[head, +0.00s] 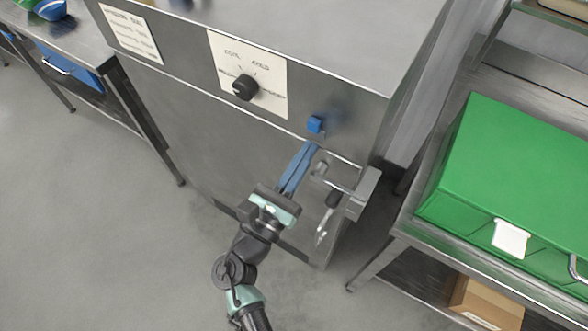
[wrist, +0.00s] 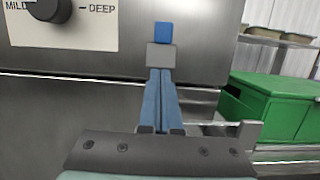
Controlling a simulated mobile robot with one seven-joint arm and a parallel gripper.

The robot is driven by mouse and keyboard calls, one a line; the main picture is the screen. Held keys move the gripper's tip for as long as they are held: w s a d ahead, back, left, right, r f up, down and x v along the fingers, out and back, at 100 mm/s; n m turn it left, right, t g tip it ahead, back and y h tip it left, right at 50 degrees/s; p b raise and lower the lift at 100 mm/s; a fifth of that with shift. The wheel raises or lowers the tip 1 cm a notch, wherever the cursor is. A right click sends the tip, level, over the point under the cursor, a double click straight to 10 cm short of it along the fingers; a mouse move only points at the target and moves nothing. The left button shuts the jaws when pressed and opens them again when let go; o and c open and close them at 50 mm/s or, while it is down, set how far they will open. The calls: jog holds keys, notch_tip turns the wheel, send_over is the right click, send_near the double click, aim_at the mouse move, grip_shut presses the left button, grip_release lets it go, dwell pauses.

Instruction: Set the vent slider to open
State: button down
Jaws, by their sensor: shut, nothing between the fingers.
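A small blue block (head: 315,124) stands out from the steel front of the cabinet and looks like the vent slider's knob, though I see no label or open mark beside it. It also shows in the wrist view (wrist: 163,32), straight ahead of the fingers. My gripper (head: 311,149) is shut and empty, its long blue fingers side by side, just below the block in the head view. In the wrist view a grey block (wrist: 161,55) sits between the fingertips (wrist: 161,72) and the blue block. I cannot tell whether anything touches.
A black dial (head: 244,87) on a pale card is left of the blue block. A bar handle (head: 340,182) juts out close right of my fingers. A green box (head: 520,160) stands on a steel rack at right. The floor at left is clear.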

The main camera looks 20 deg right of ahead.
aim_at(319, 103)
jog(key=shift+s+r+p, duration=0.1)
jog(key=shift+r+p, duration=0.25)
jog(key=shift+r, duration=0.8)
jog(key=shift+r, duration=0.1)
notch_tip(319, 103, up, 7)
jog(key=p, duration=0.6)
